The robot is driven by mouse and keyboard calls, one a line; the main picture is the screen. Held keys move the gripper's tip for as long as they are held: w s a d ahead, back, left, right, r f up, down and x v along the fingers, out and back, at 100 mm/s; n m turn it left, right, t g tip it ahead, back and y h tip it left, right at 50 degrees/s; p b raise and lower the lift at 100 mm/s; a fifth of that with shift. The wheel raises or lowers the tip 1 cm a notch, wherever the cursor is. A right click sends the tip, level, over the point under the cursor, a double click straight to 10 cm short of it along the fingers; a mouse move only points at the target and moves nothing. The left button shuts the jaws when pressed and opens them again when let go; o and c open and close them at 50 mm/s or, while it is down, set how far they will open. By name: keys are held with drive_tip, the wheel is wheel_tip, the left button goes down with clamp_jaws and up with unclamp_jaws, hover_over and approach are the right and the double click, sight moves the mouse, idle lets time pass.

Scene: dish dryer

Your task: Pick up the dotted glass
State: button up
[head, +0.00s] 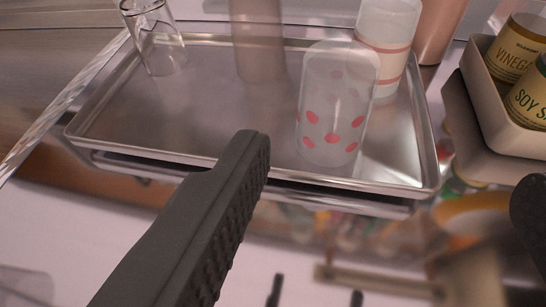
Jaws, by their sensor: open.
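The dotted glass (336,108) is a translucent glass with red dots around its lower part. It stands on the metal tray (437,181), near the tray's front right. My gripper (392,175) is open and empty. Its left finger is in front of the tray and reaches up to the left of the glass in the picture. Only a dark part of its right finger shows at the right edge. The glass appears between the two fingers, beyond them; I cannot tell the exact gap.
A striped glass (394,30) stands close behind the dotted glass. A clear glass (158,42) stands at the tray's back left, and a brownish cup (257,40) at the back middle. A pinkish cup (440,25) is behind. A beige caddy (484,110) with vinegar and soy jars is right.

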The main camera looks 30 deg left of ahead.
sight(339, 99)
drive_tip(key=shift+y, duration=0.4)
drive_tip(key=x, duration=0.3)
drive_tip(key=f+b+x, duration=0.1)
drive_tip(key=x, duration=0.2)
drive_tip(key=s+a+x, duration=0.1)
drive_tip(key=x, duration=0.2)
drive_tip(key=shift+w+a+f+b, duration=0.1)
drive_tip(key=shift+w+f+b, duration=0.1)
drive_tip(key=shift+b, duration=0.1)
drive_tip(key=shift+b+x, duration=0.8)
drive_tip(key=shift+x, duration=1.8)
drive_tip(key=c, duration=1.1)
drive_tip(key=shift+c, duration=0.2)
